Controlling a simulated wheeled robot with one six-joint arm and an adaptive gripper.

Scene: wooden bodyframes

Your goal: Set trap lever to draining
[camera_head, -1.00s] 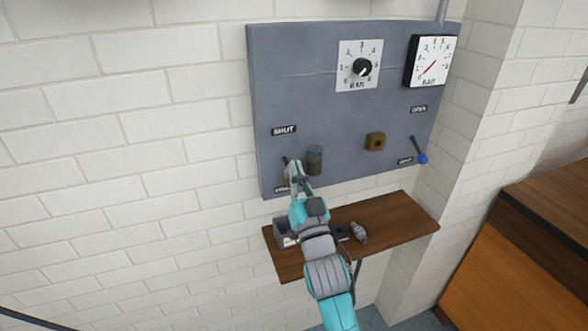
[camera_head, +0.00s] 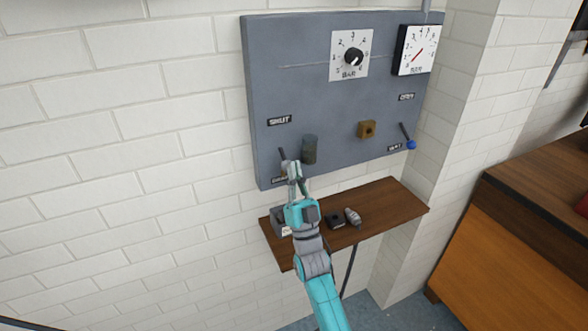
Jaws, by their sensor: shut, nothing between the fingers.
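A dark lever (camera_head: 282,155) sits at the lower left of the grey wall panel (camera_head: 290,80). A label reading SHUT (camera_head: 279,120) is above it, and a second label (camera_head: 278,181) below it is partly covered by my gripper and unreadable. My gripper (camera_head: 292,168) is shut and empty at the lever's lower part, in front of the panel. It hides the lever's lower end, and I cannot tell whether they touch. The upper end of the lever shows just above and left of the fingers.
A dark cylinder (camera_head: 310,150) juts from the panel close right of my gripper. Farther right are a brass block (camera_head: 367,130) and a blue-ended lever (camera_head: 408,138). A dial knob (camera_head: 353,57) and gauge (camera_head: 416,50) are above. A wooden shelf (camera_head: 395,205) with small parts is below.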

